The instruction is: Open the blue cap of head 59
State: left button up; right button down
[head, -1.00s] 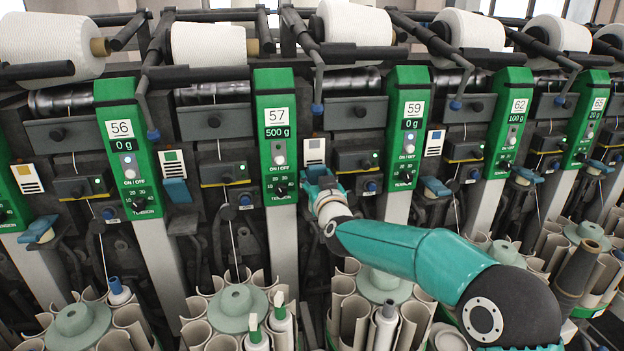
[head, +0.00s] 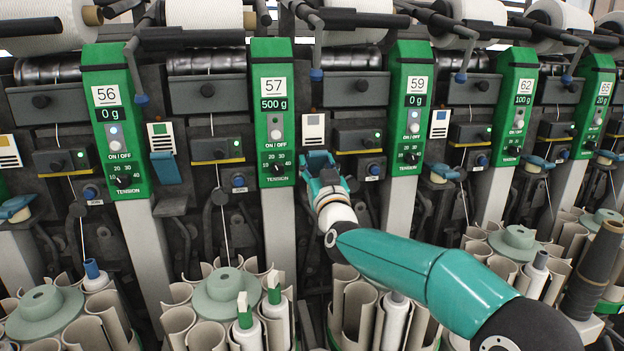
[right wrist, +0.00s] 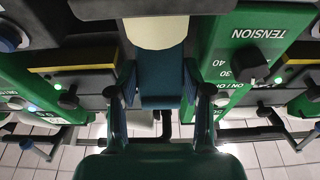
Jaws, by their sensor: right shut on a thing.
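The panel of head 59 (head: 418,86) is green and shows 0 g in the head view. To its left, under a white card (head: 313,130), my right gripper (head: 320,166) reaches in at the blue cap, which the fingers mostly hide in the head view. In the right wrist view the blue cap (right wrist: 160,88) lies between the two fingers of my right gripper (right wrist: 160,100), which is shut on it. How far the cap is tilted I cannot tell. My left gripper is not in view.
The panel of head 57 (head: 274,105) stands close left of my right gripper. Another blue cap (head: 165,167) hangs beside the panel of head 56 (head: 113,110). Below are round magazines with grey tubes (head: 355,310) and a green hub (head: 225,290). Yarn packages (head: 205,12) sit above.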

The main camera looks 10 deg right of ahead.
jog(key=c, duration=0.8)
grip_release()
jog(key=shift+o, duration=0.2)
jog(key=shift+s, duration=0.1)
jog(key=v, duration=1.2)
jog(key=shift+f, duration=0.15)
